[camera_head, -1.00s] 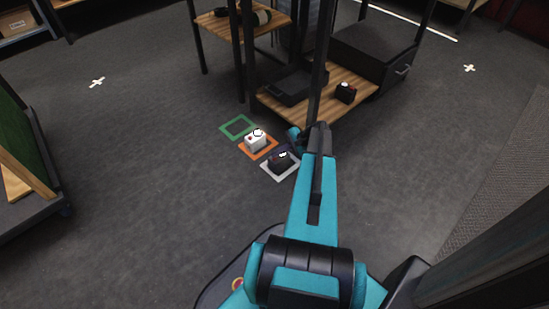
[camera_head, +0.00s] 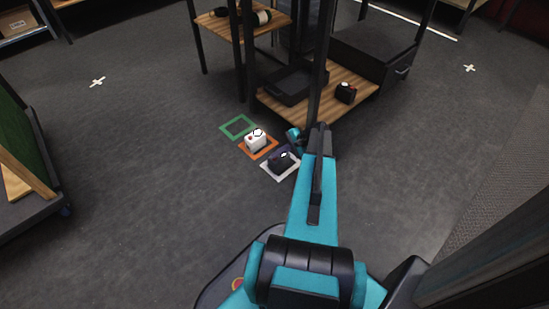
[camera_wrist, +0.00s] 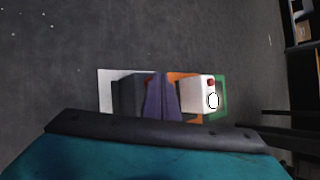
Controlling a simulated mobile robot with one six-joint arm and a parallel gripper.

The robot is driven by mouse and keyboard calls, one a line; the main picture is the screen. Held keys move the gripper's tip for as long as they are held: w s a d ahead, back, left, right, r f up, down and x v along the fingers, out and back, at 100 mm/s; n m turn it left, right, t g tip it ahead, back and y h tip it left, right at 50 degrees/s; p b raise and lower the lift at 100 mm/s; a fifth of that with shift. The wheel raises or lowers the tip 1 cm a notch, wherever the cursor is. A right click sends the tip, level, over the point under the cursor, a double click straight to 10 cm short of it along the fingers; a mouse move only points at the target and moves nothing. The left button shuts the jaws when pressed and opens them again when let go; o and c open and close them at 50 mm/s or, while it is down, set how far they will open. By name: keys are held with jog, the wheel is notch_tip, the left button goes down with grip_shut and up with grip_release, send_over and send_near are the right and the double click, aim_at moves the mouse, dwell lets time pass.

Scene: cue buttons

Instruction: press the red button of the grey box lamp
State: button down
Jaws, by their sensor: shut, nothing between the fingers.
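A white box (camera_head: 255,141) with a red button and white dome stands in an orange square close beside. A green square (camera_head: 238,127) beyond is empty. Another dark box (camera_head: 345,93) sits on a low wooden shelf (camera_head: 330,100). Open floor lies to the left.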

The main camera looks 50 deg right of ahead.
aim_at(277, 159)
dwell(0.4)
jog(key=shift+r+p, duration=0.65)
jog(key=shift+r, duration=0.1)
jog(key=shift+r, duration=0.1)
jog(key=shift+r+p, duration=1.9)
jog(key=shift+r, duration=0.95)
